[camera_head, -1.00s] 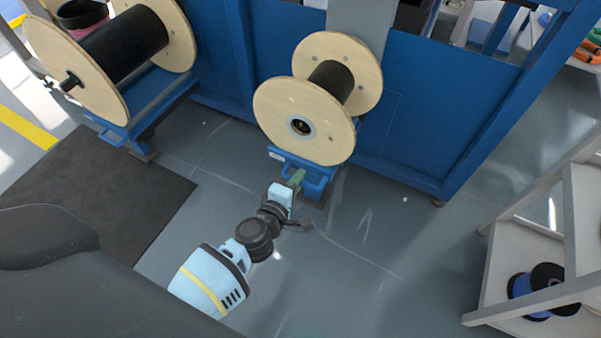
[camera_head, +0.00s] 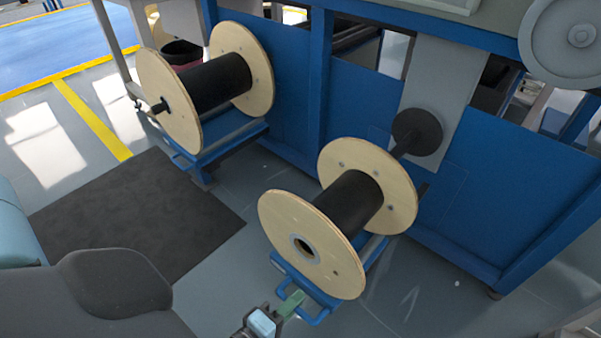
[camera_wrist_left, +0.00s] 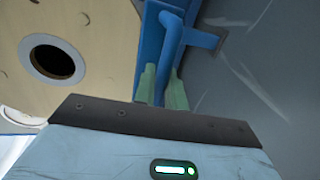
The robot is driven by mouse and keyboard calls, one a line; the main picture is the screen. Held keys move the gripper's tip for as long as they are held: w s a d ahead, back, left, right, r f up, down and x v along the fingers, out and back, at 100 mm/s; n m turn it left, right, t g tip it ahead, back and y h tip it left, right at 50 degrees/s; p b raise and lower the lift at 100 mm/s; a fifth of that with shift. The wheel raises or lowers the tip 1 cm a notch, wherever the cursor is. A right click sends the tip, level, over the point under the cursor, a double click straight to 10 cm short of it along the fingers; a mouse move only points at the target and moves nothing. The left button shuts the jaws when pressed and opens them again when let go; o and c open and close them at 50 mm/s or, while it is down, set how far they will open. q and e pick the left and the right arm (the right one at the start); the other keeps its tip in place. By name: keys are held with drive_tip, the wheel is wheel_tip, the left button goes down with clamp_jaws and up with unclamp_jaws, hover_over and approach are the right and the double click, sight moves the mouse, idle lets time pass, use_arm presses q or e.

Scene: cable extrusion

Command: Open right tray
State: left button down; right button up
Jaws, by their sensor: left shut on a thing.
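The right tray (camera_head: 372,252) is a blue frame low on the floor, standing out from the blue machine. A wooden cable reel (camera_head: 292,212) with a black core rests on it. The tray's blue bar handle (camera_head: 320,317) is at its front. My left gripper (camera_head: 291,302) is at this handle, at the bottom of the head view. In the left wrist view its green fingertips (camera_wrist_left: 162,76) are on either side of the blue handle bar (camera_wrist_left: 171,38), shut on it. My right gripper is not in view.
A black shaft with a round disc (camera_head: 418,132) sticks out of the machine behind the reel, apart from it. A second reel (camera_head: 172,100) stands on the left tray (camera_head: 225,140). A dark mat (camera_head: 135,215) lies on the floor at left. Grey floor is clear at lower right.

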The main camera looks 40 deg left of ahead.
use_arm(q)
drive_tip(key=shift+s, duration=0.2)
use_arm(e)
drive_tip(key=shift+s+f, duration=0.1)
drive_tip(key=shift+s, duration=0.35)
use_arm(q)
drive_tip(key=c, duration=1.6)
unclamp_jaws()
drive_tip(key=shift+o, duration=0.2)
drive_tip(key=v, duration=0.7)
drive_tip(key=shift+s+p, duration=0.3)
drive_tip(key=shift+s, duration=0.1)
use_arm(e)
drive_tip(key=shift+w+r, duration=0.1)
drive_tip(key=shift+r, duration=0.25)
use_arm(q)
drive_tip(key=shift+r, duration=0.1)
